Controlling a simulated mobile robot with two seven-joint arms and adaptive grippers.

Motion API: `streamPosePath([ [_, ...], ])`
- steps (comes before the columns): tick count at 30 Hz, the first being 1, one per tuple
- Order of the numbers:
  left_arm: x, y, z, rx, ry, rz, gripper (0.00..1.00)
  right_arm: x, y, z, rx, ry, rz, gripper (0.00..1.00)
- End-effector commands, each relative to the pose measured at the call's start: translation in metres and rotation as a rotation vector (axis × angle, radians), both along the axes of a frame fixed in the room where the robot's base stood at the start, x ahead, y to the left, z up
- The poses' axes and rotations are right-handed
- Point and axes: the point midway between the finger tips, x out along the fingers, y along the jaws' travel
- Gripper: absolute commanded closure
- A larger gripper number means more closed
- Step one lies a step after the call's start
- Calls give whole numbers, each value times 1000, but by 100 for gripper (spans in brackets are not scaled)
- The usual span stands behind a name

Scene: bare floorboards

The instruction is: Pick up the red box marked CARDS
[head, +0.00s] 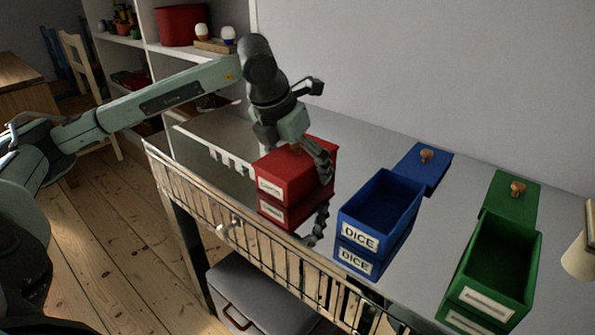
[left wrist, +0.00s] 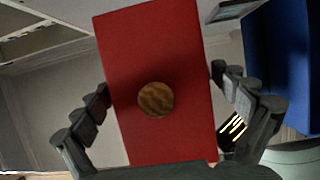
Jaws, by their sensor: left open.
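The red box marked CARDS (head: 286,178) stands upright on the glossy table, its white label on the front face. My left gripper (head: 298,160) is above it, pointing down. One finger shows by the box's right side; the other is mostly hidden in the head view. In the left wrist view, the red lid (left wrist: 160,50) with its round wooden knob (left wrist: 156,99) fills the middle. The open fingers (left wrist: 165,108) lie on either side of the box, and I see gaps beside it. Contact is not clear. My right gripper is not in view.
A blue open box marked DICE (head: 380,210) stands to the right, with its blue lid (head: 422,168) behind. A green open box (head: 497,265) and green lid (head: 512,200) are farther right. The glossy table (head: 213,135) is bare left of the red box. A wall rises behind.

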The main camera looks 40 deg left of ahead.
Motion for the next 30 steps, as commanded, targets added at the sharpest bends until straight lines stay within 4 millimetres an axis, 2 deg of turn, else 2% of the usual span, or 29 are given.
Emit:
streamPosePath([
  [6, 0, 0, -1, 0, 0, 0, 3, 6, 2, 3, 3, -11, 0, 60],
  [19, 0, 0, 0, 0, 0, 0, 56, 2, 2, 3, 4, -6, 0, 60],
  [28, 1, 0, 2, 0, -3, 0, 56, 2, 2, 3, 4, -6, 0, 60],
  [30, 1, 0, 5, 0, -3, 0, 66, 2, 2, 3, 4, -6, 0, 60],
])
